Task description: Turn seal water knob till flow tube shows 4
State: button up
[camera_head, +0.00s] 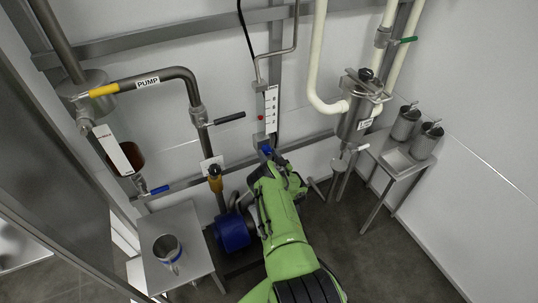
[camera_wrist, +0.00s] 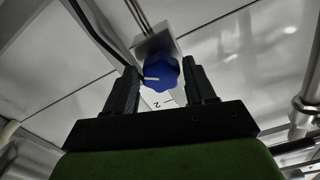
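The seal water knob is a blue lobed knob (camera_wrist: 162,73) with a white pointer line, in the middle of the wrist view. It also shows in the head view (camera_head: 267,150) as a small blue patch at the foot of the flow tube. My gripper (camera_wrist: 165,82) is open, with one black finger on each side of the knob; I cannot tell whether either touches it. The flow tube (camera_head: 271,109) is a white upright scale with a red float mark near its lower part. Its numbers are too small to read. The green arm (camera_head: 280,215) is mine.
A blue pump (camera_head: 233,232) stands on the floor left of my arm. A steel table with a metal cup (camera_head: 168,248) is at the left. A steel strainer (camera_head: 354,112) and a table with canisters (camera_head: 406,122) are at the right. A horizontal rail crosses behind the knob.

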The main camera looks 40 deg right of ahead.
jog(key=shift+o, duration=1)
jog(key=p+v, duration=0.8)
jog(key=v, duration=0.7)
jog(key=shift+s+a, duration=0.2)
jog(key=shift+s, duration=0.15)
